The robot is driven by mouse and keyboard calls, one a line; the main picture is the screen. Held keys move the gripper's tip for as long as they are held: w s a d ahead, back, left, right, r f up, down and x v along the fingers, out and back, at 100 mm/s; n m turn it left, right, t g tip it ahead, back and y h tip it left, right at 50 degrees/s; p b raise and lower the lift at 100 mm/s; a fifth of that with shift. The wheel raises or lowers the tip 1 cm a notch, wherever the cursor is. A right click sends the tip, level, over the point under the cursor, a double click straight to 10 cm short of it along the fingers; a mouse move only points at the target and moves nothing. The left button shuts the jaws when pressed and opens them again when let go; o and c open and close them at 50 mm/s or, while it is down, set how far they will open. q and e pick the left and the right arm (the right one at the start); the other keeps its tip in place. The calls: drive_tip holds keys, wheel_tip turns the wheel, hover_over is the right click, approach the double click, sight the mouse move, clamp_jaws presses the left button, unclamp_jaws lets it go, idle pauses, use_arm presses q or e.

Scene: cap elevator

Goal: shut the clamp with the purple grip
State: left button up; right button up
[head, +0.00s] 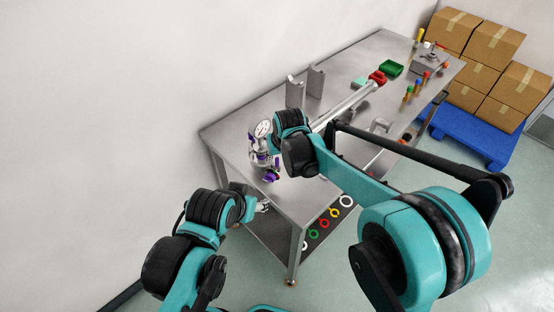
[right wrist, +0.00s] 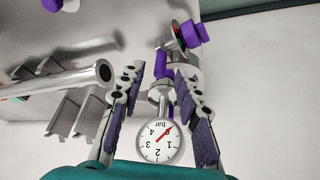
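My right gripper (right wrist: 160,74) is open, its two purple-padded fingers on either side of the gauge stem. A round white pressure gauge (right wrist: 160,141) shows between the fingers. Beyond the fingertips is a silver fitting with a purple grip (right wrist: 161,63); a purple knob (right wrist: 192,33) sits farther up. I cannot tell whether the clamp is open or shut, or whether the fingers touch it. In the head view the gauge (head: 262,129) and purple parts (head: 269,177) are at the table's near left corner, partly hidden by my right arm. My left gripper (head: 262,206) is small and unclear beside the table edge.
A long silver tube (right wrist: 60,82) lies close beside the right gripper. Upright metal brackets (head: 316,81) stand behind on the steel table (head: 240,112). Coloured rings (head: 324,223) show on the lower shelf.

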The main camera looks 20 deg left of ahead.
sight(277, 158)
drive_tip(key=shift+x, duration=1.5)
clamp_jaws()
drive_tip(key=shift+d, duration=0.15)
